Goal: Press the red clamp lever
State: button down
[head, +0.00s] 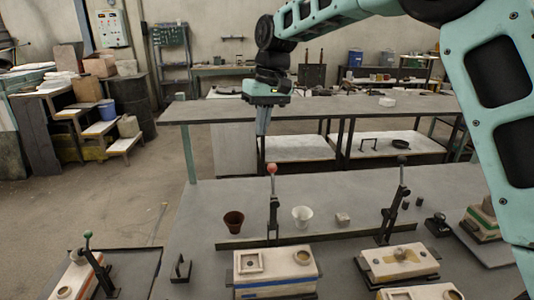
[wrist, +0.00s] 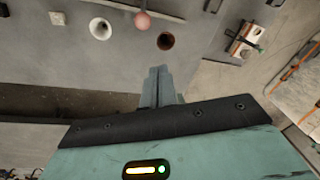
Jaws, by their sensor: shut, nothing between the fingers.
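The red clamp lever (head: 273,200) stands upright on the table, a dark handle topped with a red ball knob (head: 272,169). The red knob also shows at the top of the wrist view (wrist: 143,20). My gripper (head: 262,133) is shut and empty, pointing down. In the head view it appears just above the red knob, apart from it. In the wrist view its closed fingertips (wrist: 158,70) sit below the knob with a gap between. The lever's base is partly hidden behind a cream mould block (head: 275,262).
A brown cup (head: 233,222) stands left of the lever and a white cup (head: 302,216) right of it. A green-knobbed lever (head: 88,240) is at the left, a dark-knobbed one (head: 392,215) at the right. A raised grey shelf (head: 330,107) stands behind.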

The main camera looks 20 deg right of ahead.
jog(key=shift+w+d+r, duration=0.15)
jog(key=shift+w+d, duration=0.45)
jog(key=shift+w, duration=0.25)
jog(key=s+f+p, duration=0.3)
jog(key=f+p, duration=0.1)
jog(key=f, duration=0.5)
jog(key=shift+a, duration=0.15)
jog(key=shift+s, duration=0.2)
